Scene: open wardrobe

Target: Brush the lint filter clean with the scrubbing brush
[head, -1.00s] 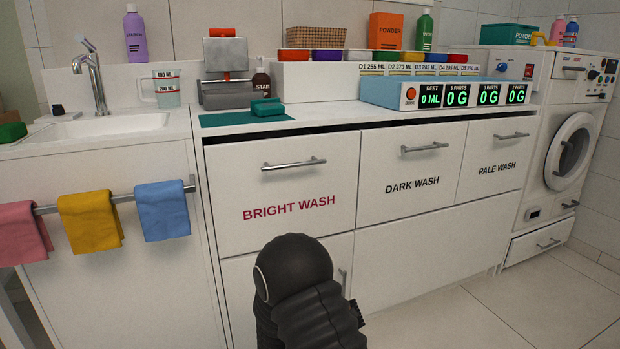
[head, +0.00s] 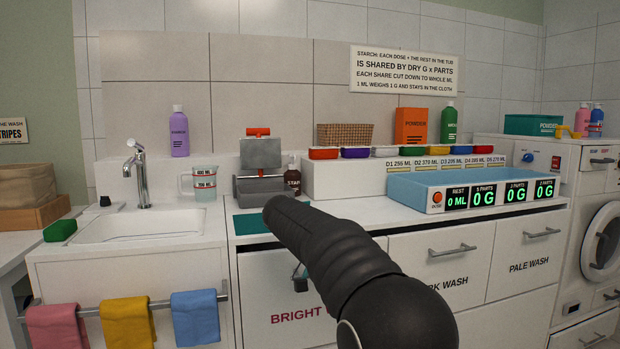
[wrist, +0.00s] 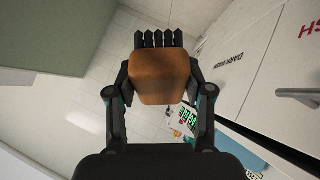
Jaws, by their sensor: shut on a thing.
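In the wrist view my gripper (wrist: 159,88) is shut on a brown wooden block with dark bristles, the scrubbing brush (wrist: 160,72). The bristles show at the block's far end. Below and beyond the brush are pale floor tiles and the white drawer fronts. In the head view my dark arm rises in front of the drawers; I cannot clearly make out the gripper and brush there. I cannot identify the lint filter for certain in either view. A teal mat (head: 252,224) lies on the counter, partly hidden by my arm.
A grey device with a red handle (head: 260,155) stands behind the mat, beside a dark bottle (head: 292,178). The sink (head: 140,226) is left, with a green block (head: 60,230). The blue-topped display unit (head: 440,185) stands right. Towels (head: 195,318) hang in front.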

